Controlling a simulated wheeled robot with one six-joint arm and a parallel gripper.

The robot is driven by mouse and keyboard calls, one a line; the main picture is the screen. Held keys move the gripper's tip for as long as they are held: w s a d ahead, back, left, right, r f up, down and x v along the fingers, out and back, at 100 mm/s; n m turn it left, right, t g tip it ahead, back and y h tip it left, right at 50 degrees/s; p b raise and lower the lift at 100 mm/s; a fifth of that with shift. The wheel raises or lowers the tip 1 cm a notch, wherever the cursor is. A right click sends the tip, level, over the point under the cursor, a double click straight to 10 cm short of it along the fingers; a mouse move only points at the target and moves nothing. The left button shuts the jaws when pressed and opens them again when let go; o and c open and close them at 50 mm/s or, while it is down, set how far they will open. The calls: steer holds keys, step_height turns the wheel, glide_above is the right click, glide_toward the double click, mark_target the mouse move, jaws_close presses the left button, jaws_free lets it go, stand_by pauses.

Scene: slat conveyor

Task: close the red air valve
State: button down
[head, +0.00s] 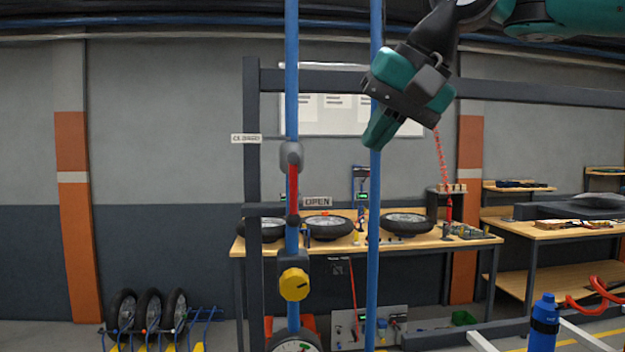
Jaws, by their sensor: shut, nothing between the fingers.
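The red air valve has a grey body (291,155) on the left blue pipe (292,60). Its red lever (293,188) hangs straight down in line with the pipe and ends in a dark tip. A sign reading OPEN (317,201) is beside the lever's lower end. A sign that seems to read CLOSED (246,138) is left of the valve body, a little higher. My gripper (373,143) is shut and empty, tilted down to the left. It is to the right of the valve, apart from the lever, and overlaps the right blue pipe in the picture.
The right blue pipe (374,215) and a dark frame post (252,200) flank the valve. A yellow knob (294,284) and a gauge (296,343) are below it. A workbench (450,241) with wheels stands behind. A blue bottle (544,322) is at lower right.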

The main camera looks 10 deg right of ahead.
mark_target(293, 190)
steer(key=shift+f, duration=0.15)
steer(key=w+a+f+b, duration=0.1)
steer(key=w+a+f, duration=0.4)
steer(key=a+f, duration=0.2)
steer(key=shift+w+a+f, duration=0.15)
steer(key=shift+a+f, duration=0.25)
steer(key=shift+a, duration=0.05)
